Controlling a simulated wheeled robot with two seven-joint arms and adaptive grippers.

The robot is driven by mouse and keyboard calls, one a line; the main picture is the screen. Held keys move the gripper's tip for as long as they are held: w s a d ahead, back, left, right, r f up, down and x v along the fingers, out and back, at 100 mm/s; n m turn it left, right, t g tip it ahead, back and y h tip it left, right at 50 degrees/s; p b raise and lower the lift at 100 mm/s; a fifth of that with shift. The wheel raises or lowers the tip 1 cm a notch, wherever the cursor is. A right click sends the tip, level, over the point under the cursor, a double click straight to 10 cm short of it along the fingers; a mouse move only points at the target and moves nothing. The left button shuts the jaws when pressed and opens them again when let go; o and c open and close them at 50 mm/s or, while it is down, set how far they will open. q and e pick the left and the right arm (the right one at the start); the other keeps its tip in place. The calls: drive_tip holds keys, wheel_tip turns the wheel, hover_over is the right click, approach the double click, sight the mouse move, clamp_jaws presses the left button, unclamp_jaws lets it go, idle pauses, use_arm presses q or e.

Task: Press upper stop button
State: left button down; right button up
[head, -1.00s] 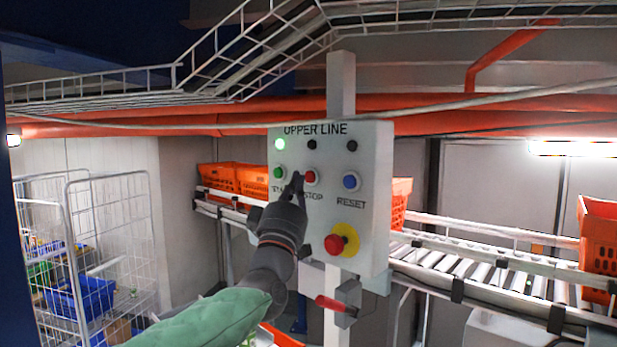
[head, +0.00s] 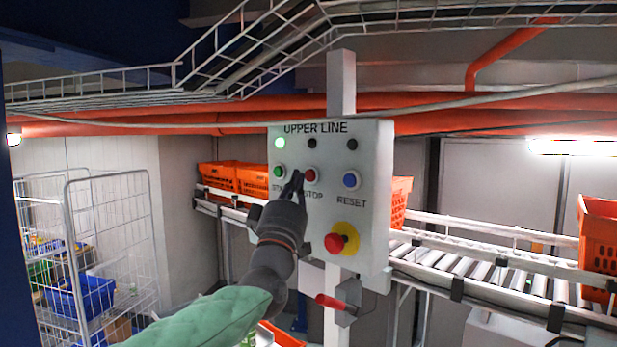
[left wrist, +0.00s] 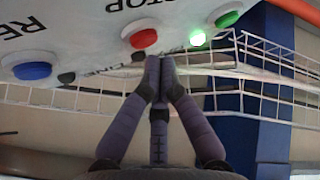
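The grey control panel (head: 375,225) labelled UPPER LINE stands upright ahead of me. Its red STOP button (head: 312,174) sits between the green start button (head: 279,171) and the blue RESET button (head: 351,180). My left gripper (head: 298,178) is in front of the panel, its fingertips overlapping the button's left edge. In the left wrist view, the fingertips (left wrist: 152,62) are together and empty, next to the red button (left wrist: 143,38). I cannot tell whether they touch it. My right gripper is not in view.
A green lamp (head: 280,143) is lit above the start button; two other lamps are dark. A red emergency stop (head: 336,243) on yellow sits below. A roller conveyor (head: 470,264) with orange totes runs behind the panel. A wire cage trolley (head: 110,235) stands at left.

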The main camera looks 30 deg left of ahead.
use_arm(q)
drive_tip(key=shift+w, duration=0.2)
idle(0.3)
drive_tip(key=shift+w+d, duration=0.15)
drive_tip(key=shift+w, duration=0.1)
drive_tip(key=shift+w+d, duration=0.1)
drive_tip(key=shift+w, duration=0.3)
idle(1.0)
drive_tip(key=shift+s+b, duration=0.15)
drive_tip(key=shift+b, duration=0.3)
drive_tip(key=shift+s+a+b, duration=0.2)
drive_tip(key=shift+s+b, duration=0.35)
drive_tip(key=shift+s, duration=0.15)
